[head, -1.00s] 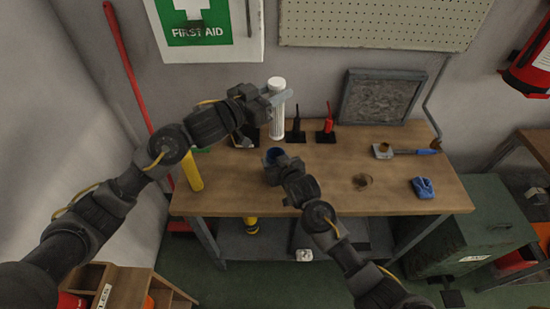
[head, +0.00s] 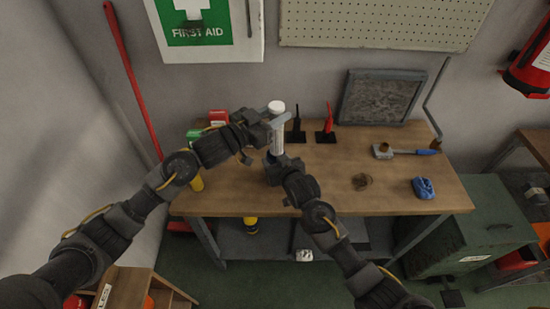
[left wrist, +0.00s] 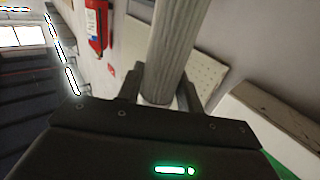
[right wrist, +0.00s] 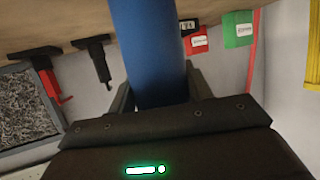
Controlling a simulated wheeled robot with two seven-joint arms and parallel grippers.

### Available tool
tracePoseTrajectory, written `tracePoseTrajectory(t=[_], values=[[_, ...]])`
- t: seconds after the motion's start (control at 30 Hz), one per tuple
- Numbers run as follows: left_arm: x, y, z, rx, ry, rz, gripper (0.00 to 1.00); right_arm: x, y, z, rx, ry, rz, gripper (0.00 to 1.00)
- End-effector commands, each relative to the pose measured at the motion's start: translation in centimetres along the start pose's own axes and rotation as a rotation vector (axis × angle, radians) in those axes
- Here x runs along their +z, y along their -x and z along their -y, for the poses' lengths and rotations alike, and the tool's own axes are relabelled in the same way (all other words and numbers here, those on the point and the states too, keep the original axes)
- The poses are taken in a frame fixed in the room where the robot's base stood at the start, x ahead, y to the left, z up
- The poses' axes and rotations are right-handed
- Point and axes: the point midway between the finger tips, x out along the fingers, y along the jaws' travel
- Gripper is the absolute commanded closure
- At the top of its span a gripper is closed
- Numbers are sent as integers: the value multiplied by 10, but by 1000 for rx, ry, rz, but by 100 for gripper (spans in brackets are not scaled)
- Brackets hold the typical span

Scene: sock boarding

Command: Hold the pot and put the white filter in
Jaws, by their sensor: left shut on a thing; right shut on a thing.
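The white filter (head: 277,145) is an upright ribbed cylinder with a smooth cap. My left gripper (head: 277,122) is shut on its upper part; its ribbed body also shows between the fingers in the left wrist view (left wrist: 165,50). The blue pot is a cylinder, clear between the right fingers in the right wrist view (right wrist: 150,50). My right gripper (head: 276,162) is shut around it above the bench. The filter's lower end is at the pot's mouth. The grippers hide the pot in the head view, so I cannot tell how far inside the filter is.
The wooden bench (head: 320,190) has clear room at its front middle. Black and red tools (head: 326,125) stand behind the grippers.

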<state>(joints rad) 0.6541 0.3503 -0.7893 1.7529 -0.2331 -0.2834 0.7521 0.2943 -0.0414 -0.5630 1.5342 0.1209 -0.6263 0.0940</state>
Motion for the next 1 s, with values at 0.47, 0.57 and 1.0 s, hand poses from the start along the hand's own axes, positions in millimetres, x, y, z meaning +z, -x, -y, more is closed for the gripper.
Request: tracePoseTrajectory(t=[0.47, 0.57, 1.0], values=[[6, 0, 0, 1, 0, 0, 38, 1, 0, 0, 0, 0, 1, 75], [7, 1, 0, 1, 0, 0, 38, 1, 0, 0, 0, 0, 1, 75], [8, 73, 1, 0, 0, 2, 38, 1, 0, 0, 1, 0, 2, 75]])
